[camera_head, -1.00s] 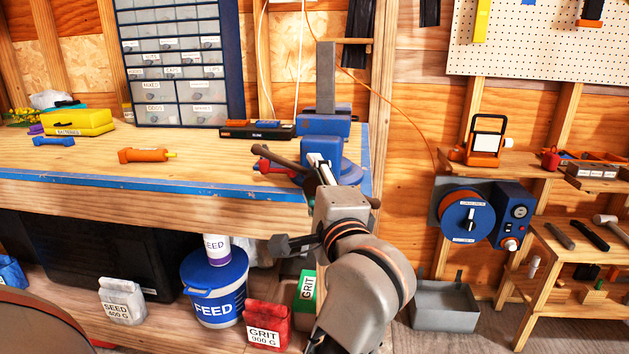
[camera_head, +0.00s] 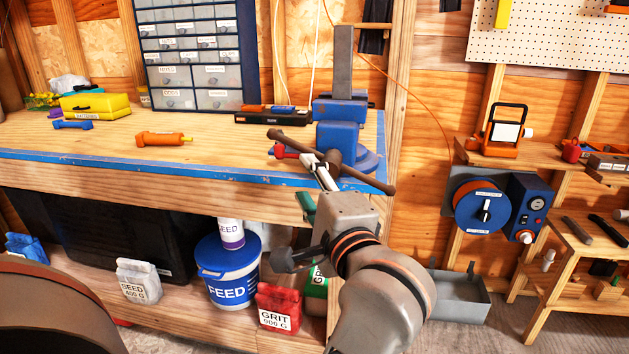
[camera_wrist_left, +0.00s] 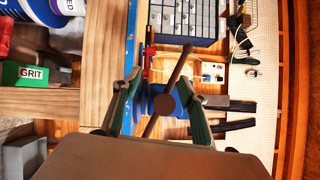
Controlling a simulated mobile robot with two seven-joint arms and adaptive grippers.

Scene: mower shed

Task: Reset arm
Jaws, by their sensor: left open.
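My left gripper (camera_head: 319,175) is at the bench's front edge, in front of the blue vise (camera_head: 338,138). Its fingers are open and hold nothing. The vise's dark handle bar (camera_head: 368,181) slants across just beyond the fingertips. In the left wrist view the open green-and-grey fingers (camera_wrist_left: 158,98) stand either side of the handle's round hub (camera_wrist_left: 165,103), with the bar (camera_wrist_left: 181,64) crossing the gap. I cannot tell whether a finger touches the bar. My right gripper is out of view.
The workbench (camera_head: 90,160) carries an orange tool (camera_head: 160,139), a yellow case (camera_head: 95,106) and a drawer cabinet (camera_head: 198,55). Below are a feed bucket (camera_head: 228,270) and grit bag (camera_head: 277,308). A blue reel (camera_head: 481,206) and grey bin (camera_head: 455,295) are at right.

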